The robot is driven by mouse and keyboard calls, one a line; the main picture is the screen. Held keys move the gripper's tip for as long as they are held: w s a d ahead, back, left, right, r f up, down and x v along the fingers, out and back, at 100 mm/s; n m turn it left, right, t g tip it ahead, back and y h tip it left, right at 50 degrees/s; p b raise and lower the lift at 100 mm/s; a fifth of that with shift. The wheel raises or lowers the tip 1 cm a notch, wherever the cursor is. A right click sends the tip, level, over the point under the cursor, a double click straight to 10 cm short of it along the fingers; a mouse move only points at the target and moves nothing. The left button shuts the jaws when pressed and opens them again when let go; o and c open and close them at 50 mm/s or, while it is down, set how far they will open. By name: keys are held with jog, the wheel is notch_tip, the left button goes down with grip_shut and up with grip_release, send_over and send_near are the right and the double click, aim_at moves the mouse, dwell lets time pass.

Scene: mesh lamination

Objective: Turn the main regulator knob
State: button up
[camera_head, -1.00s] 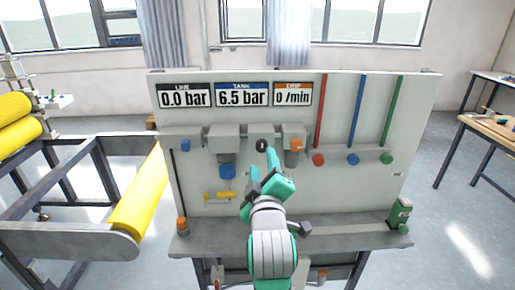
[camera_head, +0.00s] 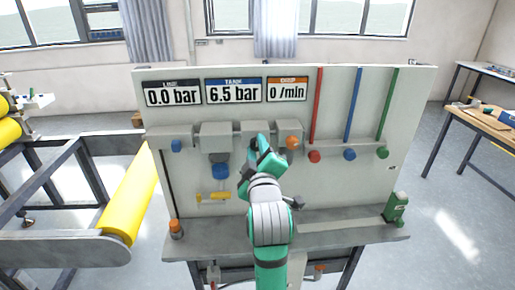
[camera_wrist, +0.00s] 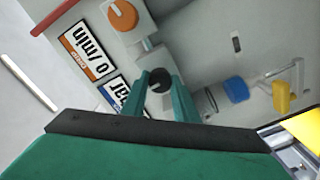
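A board (camera_head: 350,200) stands in front of me with knobs and a row of grey units. A round black knob (camera_wrist: 159,79), seemingly the main regulator knob, sits on the middle unit; no label on it is legible. In the wrist view it shows between the tips of my gripper's two green fingers (camera_wrist: 160,82). The fingers are apart; contact with the knob cannot be told. In the head view my gripper (camera_head: 259,147) is up at the middle unit and hides the knob. Displays read 0.0 bar (camera_head: 173,95), 6.5 bar (camera_head: 234,91) and 0 /min (camera_head: 288,90).
An orange knob (camera_head: 292,143) is close right of my gripper. A blue knob (camera_head: 221,171) and a yellow valve handle (camera_head: 213,197) are to its left. Red (camera_head: 314,156), blue (camera_head: 349,154) and green (camera_head: 382,153) knobs are farther right. A shelf (camera_head: 330,229) runs below.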

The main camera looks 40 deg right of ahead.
jog(key=shift+c, duration=1)
jog(key=shift+w+a, duration=0.1)
jog(key=shift+m, duration=0.3)
